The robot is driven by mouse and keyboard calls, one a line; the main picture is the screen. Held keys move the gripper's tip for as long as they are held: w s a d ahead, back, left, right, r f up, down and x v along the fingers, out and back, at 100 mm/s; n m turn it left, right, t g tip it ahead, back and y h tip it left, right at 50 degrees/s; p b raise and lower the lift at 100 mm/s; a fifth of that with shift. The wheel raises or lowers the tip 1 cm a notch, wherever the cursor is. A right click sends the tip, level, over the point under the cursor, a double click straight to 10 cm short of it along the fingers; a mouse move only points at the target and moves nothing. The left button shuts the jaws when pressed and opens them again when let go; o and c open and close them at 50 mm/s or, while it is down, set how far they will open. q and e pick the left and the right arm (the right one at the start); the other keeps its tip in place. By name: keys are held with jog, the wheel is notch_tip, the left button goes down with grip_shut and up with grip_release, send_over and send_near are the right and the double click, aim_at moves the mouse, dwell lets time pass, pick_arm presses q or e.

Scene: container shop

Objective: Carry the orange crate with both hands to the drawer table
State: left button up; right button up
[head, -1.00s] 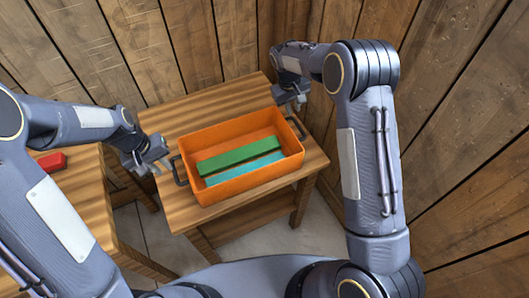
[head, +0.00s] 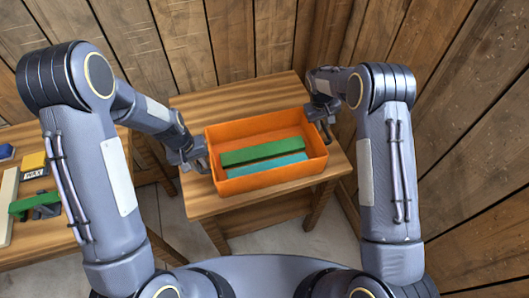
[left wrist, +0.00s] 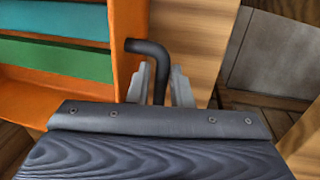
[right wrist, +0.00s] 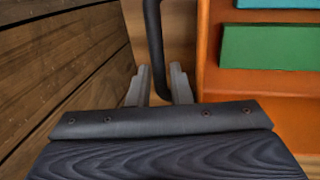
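The orange crate (head: 272,181) stands on a small wooden table (head: 203,207) in the head view, with a green bar (head: 248,157) and a teal bar (head: 262,167) lying inside. My left gripper (head: 202,164) is at its left end. In the left wrist view, the dark left handle (left wrist: 159,75) passes between the open fingers, with slim gaps. My right gripper (head: 324,125) is at the right end. In the right wrist view, the dark right handle (right wrist: 154,40) lies between its open fingers. I cannot tell which table is the drawer table; no drawer shows clearly.
Plank walls (head: 470,130) stand close behind and at the right. A floor gap separates the tables.

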pick_arm(q)
jog(key=shift+d+f, duration=0.1)
jog(key=shift+f, duration=0.45)
pick_arm(e)
jog(key=shift+d+f, duration=0.1)
jog(key=shift+f, duration=0.4)
pick_arm(q)
grip_shut()
pick_arm(e)
grip_shut()
pick_arm(q)
jog(key=shift+r, duration=0.1)
pick_arm(e)
jog(key=shift+r, duration=0.1)
